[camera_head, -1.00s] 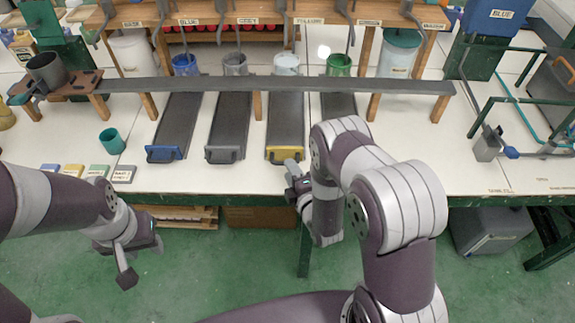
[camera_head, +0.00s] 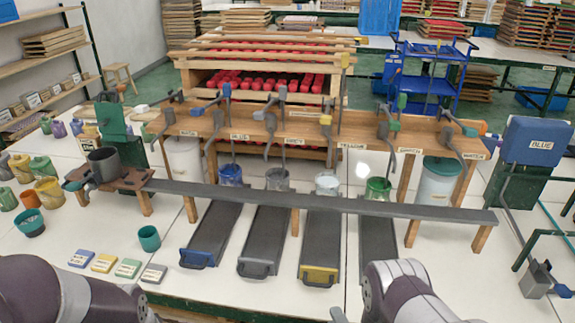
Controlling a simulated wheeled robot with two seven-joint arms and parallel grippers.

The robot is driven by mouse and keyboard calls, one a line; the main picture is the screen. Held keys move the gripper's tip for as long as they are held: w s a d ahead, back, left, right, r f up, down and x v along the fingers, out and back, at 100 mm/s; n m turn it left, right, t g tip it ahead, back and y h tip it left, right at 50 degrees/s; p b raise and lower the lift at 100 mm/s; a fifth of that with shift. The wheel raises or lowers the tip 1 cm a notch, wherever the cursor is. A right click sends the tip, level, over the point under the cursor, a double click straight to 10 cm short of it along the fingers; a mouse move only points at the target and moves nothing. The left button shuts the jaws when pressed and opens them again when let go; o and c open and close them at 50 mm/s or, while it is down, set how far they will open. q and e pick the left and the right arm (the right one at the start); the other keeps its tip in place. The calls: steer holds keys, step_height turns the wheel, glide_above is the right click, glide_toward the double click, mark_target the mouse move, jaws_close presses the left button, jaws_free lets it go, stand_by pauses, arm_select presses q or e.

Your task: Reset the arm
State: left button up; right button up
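My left arm enters at the bottom left of the head view, and its gripper is below the picture edge. My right arm shows at the bottom right of centre. Only a small grey tip of what looks like my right gripper (camera_head: 338,315) shows at the bottom edge, so I cannot tell its opening. Both arms are low, in front of the white table (camera_head: 215,283). Neither visibly touches anything on it.
Sliding trays with a blue handle (camera_head: 197,259), grey handle (camera_head: 257,268) and yellow handle (camera_head: 319,275) lie under a long dark rail (camera_head: 330,204). A teal cup (camera_head: 149,238) and small coloured labels stand left. Paint buckets stand behind the rail.

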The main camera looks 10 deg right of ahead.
steer(key=s+f+m+g+h, duration=0.1)
steer(key=s+f+m+g, duration=0.55)
steer(key=f+g, duration=0.2)
steer(key=s+d+r+m+g+h+p, duration=0.1)
steer(key=s+r+m+g, duration=0.25)
steer(key=r+m, duration=0.4)
steer(key=s+d+r+m+g+p, duration=0.1)
steer(key=s+r+m+g, duration=0.25)
steer(key=r, duration=0.65)
steer(key=w+a+r+t, duration=0.1)
steer(key=w+r, duration=0.2)
steer(key=r, duration=0.3)
steer(key=shift+r+p, duration=0.4)
steer(key=shift+p, duration=0.05)
